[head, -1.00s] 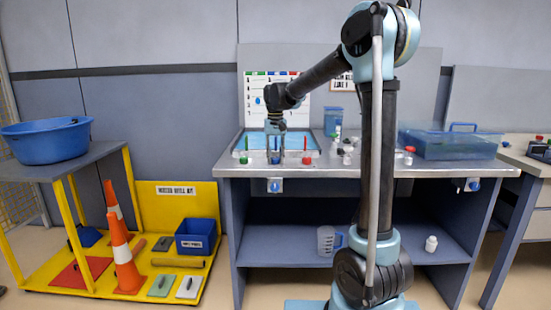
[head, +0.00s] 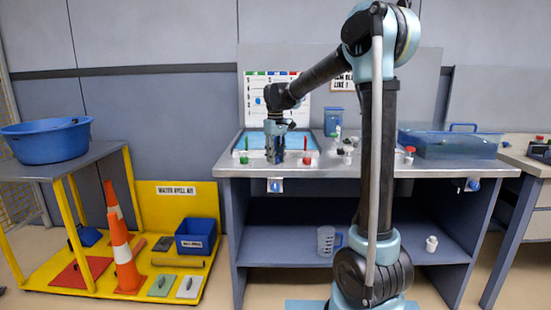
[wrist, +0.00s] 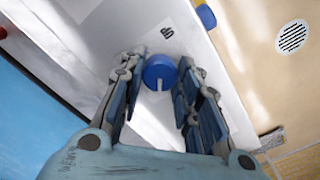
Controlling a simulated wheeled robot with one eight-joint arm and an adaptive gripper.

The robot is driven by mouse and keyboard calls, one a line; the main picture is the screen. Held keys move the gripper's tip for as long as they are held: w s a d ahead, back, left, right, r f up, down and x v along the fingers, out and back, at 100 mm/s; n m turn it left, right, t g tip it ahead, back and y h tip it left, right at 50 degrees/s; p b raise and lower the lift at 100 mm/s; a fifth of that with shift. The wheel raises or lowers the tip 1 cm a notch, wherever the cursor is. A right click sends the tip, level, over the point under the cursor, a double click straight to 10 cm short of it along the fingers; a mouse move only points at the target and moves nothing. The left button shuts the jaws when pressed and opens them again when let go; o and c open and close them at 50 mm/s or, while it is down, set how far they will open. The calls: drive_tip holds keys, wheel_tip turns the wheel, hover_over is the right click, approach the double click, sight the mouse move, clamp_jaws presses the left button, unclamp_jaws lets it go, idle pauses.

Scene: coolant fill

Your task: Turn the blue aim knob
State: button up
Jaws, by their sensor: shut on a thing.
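The blue aim knob (wrist: 160,68) is a round knob with a pale pointer line, set on a white panel. In the wrist view it sits between the two fingers of my gripper (wrist: 159,70), which is shut on it from both sides. The pointer line runs toward the bottom of the picture. In the head view my gripper (head: 275,160) points down at the front strip of the bench, and its fingers hide the knob there. A green knob (head: 244,158) stands to its left and a red knob (head: 308,160) to its right.
A blue-floored tray (head: 254,140) lies behind the knobs, with a marked board (head: 256,90) behind it. Another blue knob (head: 275,186) is on the bench's front edge below. Small bottles and a blue tank (head: 450,145) stand to the right.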

drive_tip(key=shift+d, duration=0.15)
drive_tip(key=o, duration=1.1)
wheel_tip(320, 180, up, 12)
drive_tip(key=shift+w+f, duration=0.1)
